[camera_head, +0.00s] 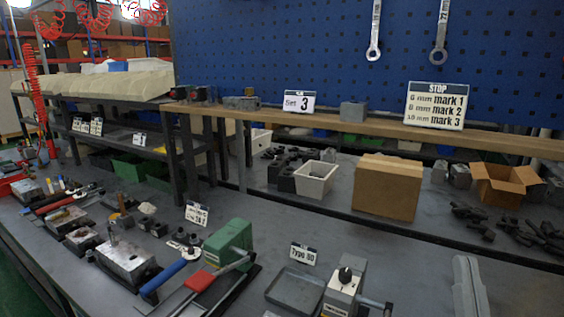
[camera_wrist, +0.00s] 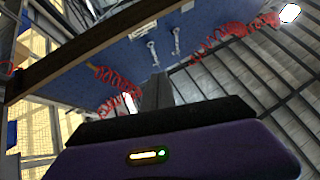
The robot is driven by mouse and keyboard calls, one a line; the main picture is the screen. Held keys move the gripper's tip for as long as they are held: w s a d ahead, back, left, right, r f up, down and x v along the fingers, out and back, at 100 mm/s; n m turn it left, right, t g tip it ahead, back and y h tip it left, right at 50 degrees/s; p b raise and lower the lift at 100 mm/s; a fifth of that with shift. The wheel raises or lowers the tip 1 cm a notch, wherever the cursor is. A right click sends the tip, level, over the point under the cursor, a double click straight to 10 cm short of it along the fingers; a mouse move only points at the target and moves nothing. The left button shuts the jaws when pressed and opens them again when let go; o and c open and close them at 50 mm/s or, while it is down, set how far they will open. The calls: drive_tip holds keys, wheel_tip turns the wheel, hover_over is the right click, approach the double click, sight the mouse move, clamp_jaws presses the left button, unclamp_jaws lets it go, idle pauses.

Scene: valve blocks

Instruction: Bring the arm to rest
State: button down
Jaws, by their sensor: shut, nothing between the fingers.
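My gripper (camera_wrist: 157,84) shows in the wrist view as one narrow dark grey shape beyond the black and purple wrist housing. Its fingers look closed together with nothing between them. It points toward the blue pegboard (camera_wrist: 140,55) and the ceiling side of the room, apart from any object. I cannot make out my gripper in the head view. The grey workbench (camera_head: 405,262) there carries valve blocks, including a metal block (camera_head: 127,262) at the left and a block on the raised shelf (camera_head: 354,111).
A green-bodied tool (camera_head: 229,245) and a pale device with a black knob (camera_head: 343,289) stand near the front. A closed carton (camera_head: 388,187), an open carton (camera_head: 500,185) and a white bin (camera_head: 315,179) stand under the wooden shelf (camera_head: 400,133). Red coiled hoses (camera_wrist: 118,100) hang in the wrist view.

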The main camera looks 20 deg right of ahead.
drive_tip(key=s+a+f+n+g+y, duration=0.2)
drive_tip(key=s+a+f+y, duration=0.2)
drive_tip(key=f, duration=0.5)
drive_tip(key=s+a+f+n+g+y+b, duration=0.1)
drive_tip(key=s+a+f+n+g+y, duration=0.1)
drive_tip(key=s+f, duration=0.6)
drive_tip(key=s+a+f+n+g+y, duration=0.2)
drive_tip(key=s+a+f+y, duration=0.4)
drive_tip(key=f, duration=0.4)
drive_tip(key=shift+a+g+y+b, duration=0.3)
drive_tip(key=shift+a+g+y, duration=0.1)
drive_tip(key=shift+a+g, duration=0.45)
drive_tip(key=shift+s, duration=0.1)
